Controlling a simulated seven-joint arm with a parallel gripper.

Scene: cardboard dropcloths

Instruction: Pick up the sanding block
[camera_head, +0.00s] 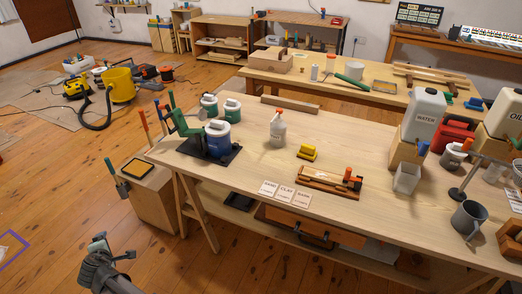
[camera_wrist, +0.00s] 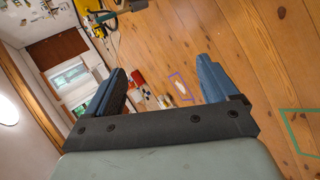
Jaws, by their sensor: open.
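A small yellow block with a dark underside (camera_head: 307,152), which looks like the sanding block, lies on the near wooden workbench (camera_head: 240,180) around the middle of the head view. My gripper (camera_head: 114,247) is at the lower left of the head view, in front of the bench and well away from the block. In the wrist view my gripper (camera_wrist: 161,66) is open, with nothing between its two blue-grey fingers. The wrist view shows floor and the far room; the block does not show there.
A water container (camera_head: 424,112) stands to the right.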

